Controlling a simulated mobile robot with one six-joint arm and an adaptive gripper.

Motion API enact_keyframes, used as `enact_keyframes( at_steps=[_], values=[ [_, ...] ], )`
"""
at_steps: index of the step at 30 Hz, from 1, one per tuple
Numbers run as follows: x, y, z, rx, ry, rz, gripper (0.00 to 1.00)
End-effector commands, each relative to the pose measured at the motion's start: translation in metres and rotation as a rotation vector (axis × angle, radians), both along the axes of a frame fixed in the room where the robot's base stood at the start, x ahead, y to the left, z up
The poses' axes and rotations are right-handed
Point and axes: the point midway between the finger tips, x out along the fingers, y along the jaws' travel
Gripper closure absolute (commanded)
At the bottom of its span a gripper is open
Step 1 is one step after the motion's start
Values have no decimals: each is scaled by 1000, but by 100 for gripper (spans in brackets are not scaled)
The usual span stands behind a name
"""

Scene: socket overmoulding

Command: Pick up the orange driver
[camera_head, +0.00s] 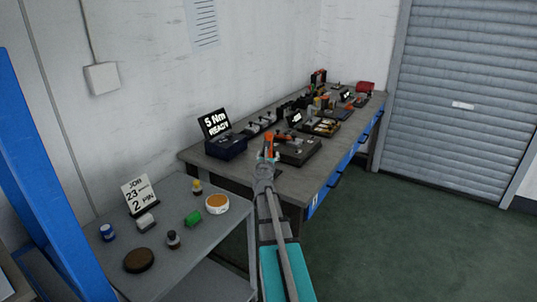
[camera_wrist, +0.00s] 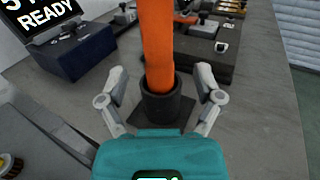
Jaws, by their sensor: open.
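The orange driver (camera_wrist: 157,45) stands upright in a dark round holder (camera_wrist: 160,101) on the grey bench, in the middle of the wrist view. In the head view the driver (camera_head: 269,143) shows as a small orange shape at the end of my arm. My gripper (camera_wrist: 162,84) is open, with one finger on each side of the driver and holder. A gap shows between each finger and the driver. The driver's upper end is cut off by the top of the wrist view.
A dark box with a "5 Nm READY" screen (camera_head: 215,124) stands left of the driver. A black fixture block (camera_head: 299,149) sits close on the right. The bench (camera_head: 190,157) holds more gear farther back. A grey side table (camera_head: 176,185) with small items stands at the front left.

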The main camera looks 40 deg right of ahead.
Motion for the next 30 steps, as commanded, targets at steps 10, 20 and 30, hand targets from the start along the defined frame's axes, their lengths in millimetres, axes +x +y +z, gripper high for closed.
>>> enact_keyframes(
  at_steps=[10,20,30],
  values=[
    [30,-27,-2,0,0,0,16],
    [33,-31,-2,0,0,0,16],
    [33,-31,-2,0,0,0,16]
  ],
)
